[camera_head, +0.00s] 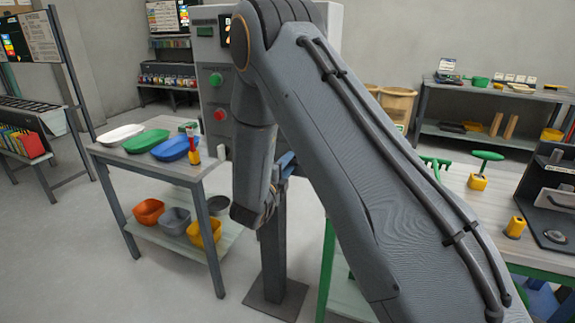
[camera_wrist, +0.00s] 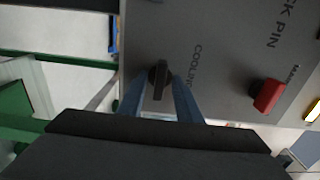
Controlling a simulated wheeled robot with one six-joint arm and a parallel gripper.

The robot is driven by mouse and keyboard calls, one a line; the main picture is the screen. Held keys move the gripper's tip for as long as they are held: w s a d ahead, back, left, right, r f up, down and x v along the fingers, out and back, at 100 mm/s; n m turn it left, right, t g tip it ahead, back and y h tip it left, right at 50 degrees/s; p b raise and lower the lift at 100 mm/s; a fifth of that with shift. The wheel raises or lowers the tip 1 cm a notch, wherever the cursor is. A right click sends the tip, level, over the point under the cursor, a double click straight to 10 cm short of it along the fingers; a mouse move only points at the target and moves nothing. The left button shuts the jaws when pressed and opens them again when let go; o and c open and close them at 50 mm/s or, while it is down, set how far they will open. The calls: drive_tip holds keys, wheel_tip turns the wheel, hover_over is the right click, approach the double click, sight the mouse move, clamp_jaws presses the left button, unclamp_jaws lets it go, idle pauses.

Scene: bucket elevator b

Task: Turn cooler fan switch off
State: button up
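The cooler fan switch (camera_wrist: 159,80) is a dark knob beside printed lettering that begins "COOL", on a grey panel (camera_wrist: 215,60) in the wrist view. My gripper (camera_wrist: 163,84) has two blue fingers, one on each side of the knob. The fingers look apart, with the knob between their tips; whether they touch it I cannot tell. In the head view, my arm hides the switch and most of my gripper; only a bit of blue finger (camera_head: 286,160) shows.
In the head view, a grey cabinet (camera_head: 208,95) stands behind my arm. A table with trays (camera_head: 165,165) is at left, and a green-legged workbench (camera_head: 455,205) at right.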

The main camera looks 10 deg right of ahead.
clamp_jaws()
drive_tip(key=shift+n, duration=0.4)
drive_tip(key=n+b, duration=0.1)
drive_tip(key=n, duration=1.6)
idle(0.4)
unclamp_jaws()
